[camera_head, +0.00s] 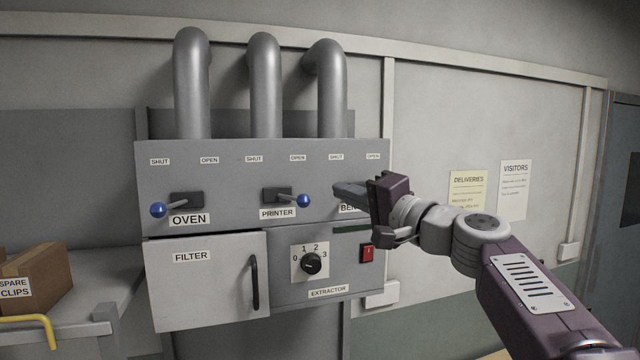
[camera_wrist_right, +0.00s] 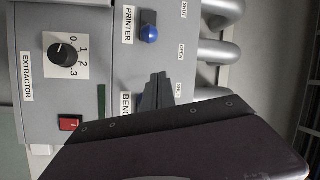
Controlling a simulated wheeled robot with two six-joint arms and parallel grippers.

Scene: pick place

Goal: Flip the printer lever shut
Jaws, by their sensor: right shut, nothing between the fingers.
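The printer lever (camera_head: 304,200) sticks out of its dark block above the PRINTER label, its blue knob toward the right, the OPEN side. It also shows in the wrist view as a blue knob (camera_wrist_right: 149,34) beside the PRINTER label. My right gripper (camera_head: 338,190) is shut and empty. Its fingertips are in front of the panel, a little to the right of the printer knob and apart from it in the picture. The gripper covers the third lever and part of its label, which starts with BEN. My left gripper is not in view.
The oven lever (camera_head: 158,209) points left, toward SHUT. Below are a filter door (camera_head: 205,285) with a dark handle, the extractor dial (camera_head: 311,263) and a red switch (camera_head: 367,253). Grey pipes (camera_head: 265,85) rise above the panel. A brown box (camera_head: 38,275) stands at the left.

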